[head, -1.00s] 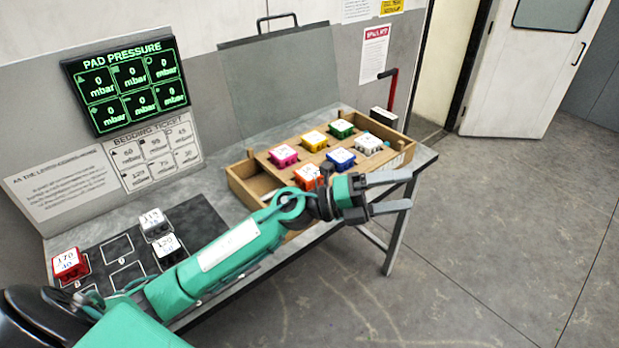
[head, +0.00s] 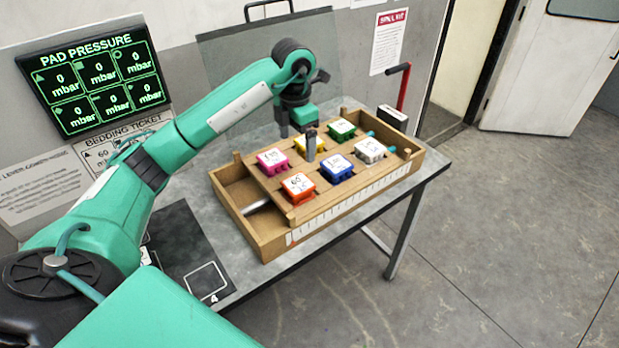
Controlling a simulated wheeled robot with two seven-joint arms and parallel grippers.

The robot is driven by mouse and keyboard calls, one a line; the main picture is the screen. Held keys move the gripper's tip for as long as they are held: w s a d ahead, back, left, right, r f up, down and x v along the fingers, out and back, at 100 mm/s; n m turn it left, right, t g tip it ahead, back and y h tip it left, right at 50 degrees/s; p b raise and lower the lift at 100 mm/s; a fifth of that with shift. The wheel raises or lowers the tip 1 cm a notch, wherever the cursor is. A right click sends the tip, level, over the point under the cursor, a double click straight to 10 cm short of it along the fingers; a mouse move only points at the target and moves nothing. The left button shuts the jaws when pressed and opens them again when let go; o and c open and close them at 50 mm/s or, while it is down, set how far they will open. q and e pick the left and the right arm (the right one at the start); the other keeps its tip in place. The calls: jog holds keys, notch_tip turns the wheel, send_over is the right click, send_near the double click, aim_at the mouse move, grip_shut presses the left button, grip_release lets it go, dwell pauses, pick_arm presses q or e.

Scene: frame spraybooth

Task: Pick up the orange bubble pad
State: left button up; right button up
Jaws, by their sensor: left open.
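The orange bubble pad (head: 299,188) sits in the front left place of the wooden box (head: 330,212), with a white label on top. My left gripper (head: 297,146) is open and empty, with its fingers pointing down over the back of the box. It is beyond the orange pad and above it, close to the yellow pad (head: 316,138), which one finger partly hides. The orange pad's top and front are in plain view. My right gripper is not in view.
Pink (head: 272,160), blue (head: 340,167), green (head: 342,130) and white (head: 369,150) pads share the box. A red-handled lever (head: 402,87) stands behind its right end. My left arm hides much of the dark mat (head: 186,240).

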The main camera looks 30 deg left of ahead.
pick_arm(q)
jog(key=p, duration=0.2)
send_over(298, 183)
jog(key=f, duration=0.5)
jog(key=shift+s+a+f, duration=0.15)
jog(key=shift+a+f, duration=0.15)
notch_tip(298, 183, down, 3)
jog(key=shift+d+r, duration=0.1)
jog(key=shift+r, duration=0.05)
jog(key=shift+d+f+p, duration=0.1)
jog(key=shift+f+p, duration=0.3)
jog(key=shift+p, duration=0.2)
notch_tip(298, 183, down, 3)
jog(key=shift+d+f+p, duration=0.15)
jog(key=shift+f+p, duration=0.05)
jog(key=shift+p, duration=0.55)
jog(key=shift+f, duration=0.35)
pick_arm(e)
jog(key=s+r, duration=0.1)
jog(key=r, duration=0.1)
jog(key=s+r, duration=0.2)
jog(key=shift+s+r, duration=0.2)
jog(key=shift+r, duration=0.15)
pick_arm(q)
jog(key=shift+c, duration=0.4)
